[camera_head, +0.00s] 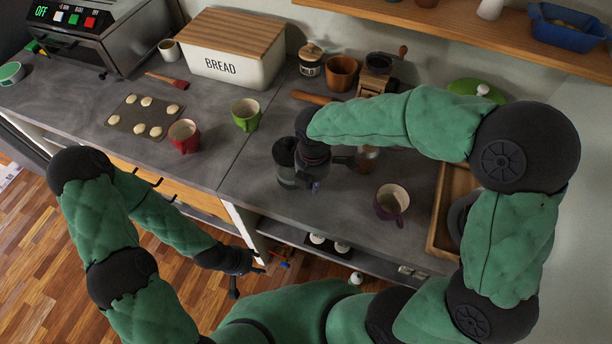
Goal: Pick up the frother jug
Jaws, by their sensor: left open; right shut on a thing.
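The frother jug (286,163) appears as a dark, partly see-through cylinder on the right part of the grey counter, near the front edge. My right gripper (304,172) is at its right side and shut on it. The hand and wrist hide part of the jug, and I cannot tell whether its base is touching the counter. My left gripper (248,281) is open and empty, hanging low in front of the counter, apart from the jug.
A purple mug (391,203) stands to the right. A green mug (246,114) and red mug (184,136) stand to the left, by a tray of buns (143,117). A bread box (230,50), brown pot (341,73) and grinder (377,75) line the back. A wooden tray (441,215) is far right.

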